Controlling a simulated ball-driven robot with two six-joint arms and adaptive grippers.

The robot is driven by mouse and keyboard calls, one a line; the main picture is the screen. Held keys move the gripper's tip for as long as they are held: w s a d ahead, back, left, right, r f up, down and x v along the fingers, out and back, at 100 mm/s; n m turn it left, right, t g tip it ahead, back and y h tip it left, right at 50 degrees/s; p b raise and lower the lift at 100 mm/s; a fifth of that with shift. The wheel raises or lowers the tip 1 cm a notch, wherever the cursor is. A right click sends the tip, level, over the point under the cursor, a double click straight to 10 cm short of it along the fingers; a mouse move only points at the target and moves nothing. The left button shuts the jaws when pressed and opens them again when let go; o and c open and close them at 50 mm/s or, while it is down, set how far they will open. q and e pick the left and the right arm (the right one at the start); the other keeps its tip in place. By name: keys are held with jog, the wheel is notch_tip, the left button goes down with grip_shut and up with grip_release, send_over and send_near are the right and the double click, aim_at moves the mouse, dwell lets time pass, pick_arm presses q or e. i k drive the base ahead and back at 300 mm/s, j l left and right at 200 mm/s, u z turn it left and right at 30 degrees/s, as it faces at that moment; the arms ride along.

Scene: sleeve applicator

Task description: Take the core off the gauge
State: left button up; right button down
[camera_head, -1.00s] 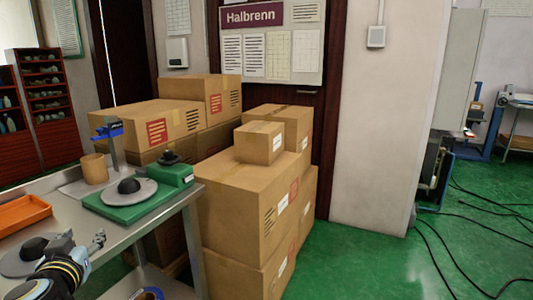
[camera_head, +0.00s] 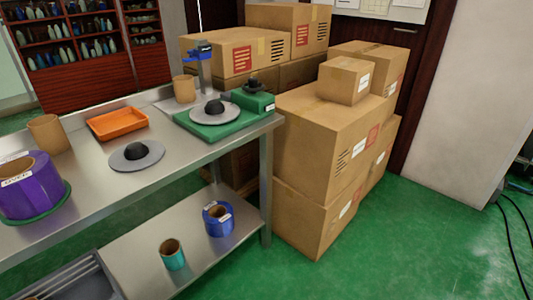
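A brown cardboard core (camera_head: 184,90) stands upright at the back of the steel bench, at the foot of a grey post with a blue head (camera_head: 199,52), which looks like the gauge. The core appears beside the post, on or next to its light base plate; I cannot tell whether it touches the post. A second brown core (camera_head: 48,134) stands upright at the bench's left. Neither of my grippers is in view.
The bench (camera_head: 95,205) also carries an orange tray (camera_head: 117,123), a grey disc with black knob (camera_head: 137,156), a green fixture (camera_head: 212,128) and a purple roll (camera_head: 27,186). Blue (camera_head: 218,219) and teal (camera_head: 172,255) rolls are on the lower shelf.

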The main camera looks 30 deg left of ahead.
aim_at(184, 86)
jog(key=u, duration=1.8)
jog(key=i+l+u, duration=0.15)
jog(key=u, duration=0.2)
jog(key=i+l+u, duration=0.15)
jog(key=l+u, duration=0.55)
jog(key=i+j, duration=0.05)
